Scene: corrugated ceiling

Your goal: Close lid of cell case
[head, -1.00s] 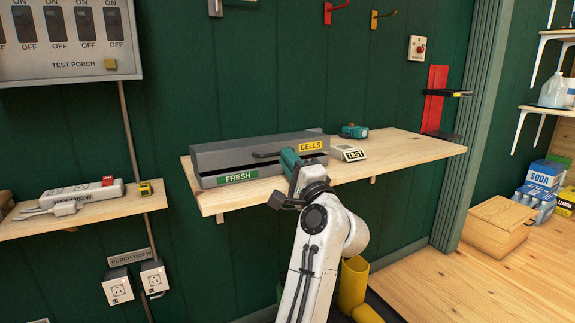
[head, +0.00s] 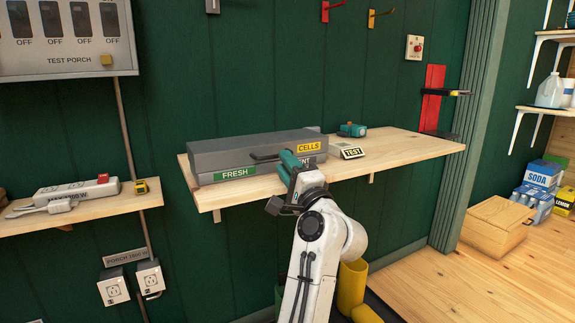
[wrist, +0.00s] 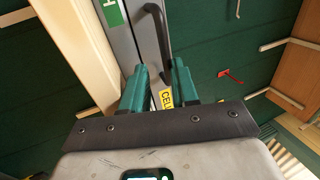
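The grey cell case (head: 215,152) lies on the wooden shelf, with a yellow CELLS label (head: 309,147) on its lid and a green FRESH label (head: 235,173) on its base. The lid looks level and down on the base, with no dark gap along the front. A dark bar handle (head: 268,156) sits on the lid's front; in the wrist view the handle (wrist: 160,35) runs just beyond the fingers. My gripper (head: 289,160) is at the case's front near the handle. In the wrist view its teal fingers (wrist: 160,75) stand apart, with nothing visibly clamped between them.
The shelf (head: 410,150) is clear at right, beyond a TEST box (head: 348,151) and a small teal device (head: 352,130). A red bracket (head: 434,95) stands at the shelf's right end. Another shelf (head: 100,208) at left holds a power strip (head: 78,190).

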